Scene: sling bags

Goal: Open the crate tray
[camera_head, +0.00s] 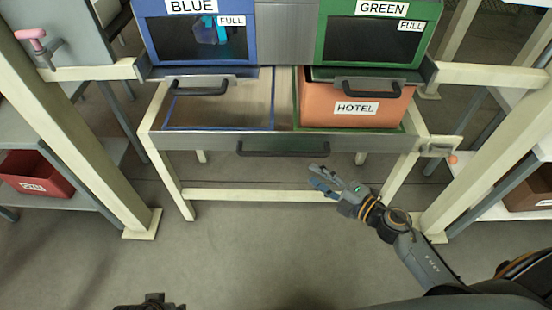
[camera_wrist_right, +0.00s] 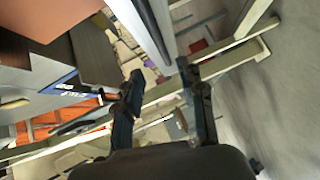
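The crate tray (camera_head: 222,143) is a shallow metal-fronted tray on a cream frame, under the blue and green boxes. A dark bar handle (camera_head: 283,151) runs along the middle of its front. Its left bay is empty; an orange crate labelled HOTEL (camera_head: 335,110) sits in the right bay. My right gripper (camera_head: 318,176) is below and slightly right of the handle, apart from it and empty. In the right wrist view its two fingers (camera_wrist_right: 160,86) are spread. A dark piece at the bottom edge, seemingly my left gripper (camera_head: 150,302), is mostly cut off.
Above the tray are a blue box (camera_head: 245,56) and a green box (camera_head: 317,57), both marked FULL, with dark handles. A pink-handled lever (camera_head: 34,38) is at the upper left. A red bin (camera_head: 35,172) stands on the left shelf. The floor in front is clear.

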